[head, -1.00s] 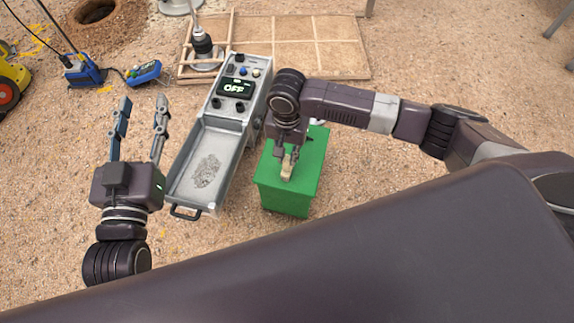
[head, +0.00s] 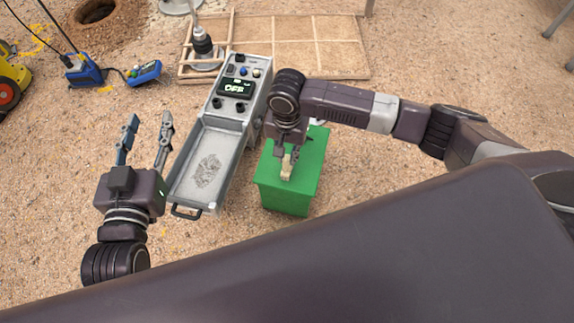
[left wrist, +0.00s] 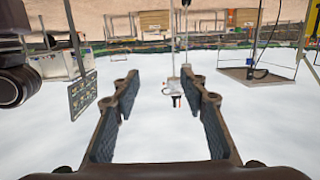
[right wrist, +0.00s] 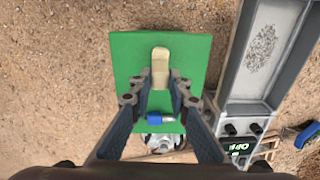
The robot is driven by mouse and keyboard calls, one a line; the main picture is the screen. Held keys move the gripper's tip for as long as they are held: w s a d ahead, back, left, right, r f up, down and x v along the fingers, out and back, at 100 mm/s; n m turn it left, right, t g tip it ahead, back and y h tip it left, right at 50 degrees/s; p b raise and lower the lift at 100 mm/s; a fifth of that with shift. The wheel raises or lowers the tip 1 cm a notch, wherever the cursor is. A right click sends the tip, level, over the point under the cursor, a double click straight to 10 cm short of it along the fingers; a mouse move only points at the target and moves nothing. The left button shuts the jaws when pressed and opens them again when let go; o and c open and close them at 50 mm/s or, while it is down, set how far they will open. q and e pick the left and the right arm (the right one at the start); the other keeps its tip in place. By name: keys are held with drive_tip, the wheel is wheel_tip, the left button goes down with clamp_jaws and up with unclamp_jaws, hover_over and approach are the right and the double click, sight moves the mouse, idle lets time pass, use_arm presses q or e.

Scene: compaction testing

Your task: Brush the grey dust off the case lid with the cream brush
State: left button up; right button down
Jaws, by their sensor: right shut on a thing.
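The open grey case lid (head: 222,142) lies in front of its control panel, left of centre in the head view. A patch of grey dust (head: 207,170) sits on it; the dust also shows in the right wrist view (right wrist: 262,45). My right gripper (head: 289,158) is shut on the cream brush (head: 287,168), over the green box and right of the lid. The brush also shows between the fingertips in the right wrist view (right wrist: 160,68). My left gripper (head: 149,122) is open and empty, left of the lid.
The green box (head: 302,180) stands just right of the case. A wooden frame (head: 318,45) lies behind. A blue device (head: 143,73), a hole (head: 95,14) and a yellow machine (head: 12,85) are at the far left.

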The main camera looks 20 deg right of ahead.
drive_tip(key=shift+r+p, duration=0.2)
drive_tip(key=shift+p, duration=0.15)
use_arm(q)
drive_tip(key=s+a+f+g+y, duration=0.1)
drive_tip(key=s+f+g, duration=0.2)
drive_tip(key=f, duration=0.4)
drive_tip(key=shift+a+g+p, duration=0.3)
drive_tip(key=shift+a+g, duration=0.05)
drive_tip(key=shift+g, duration=0.05)
use_arm(e)
drive_tip(key=shift+r, duration=0.2)
idle(0.7)
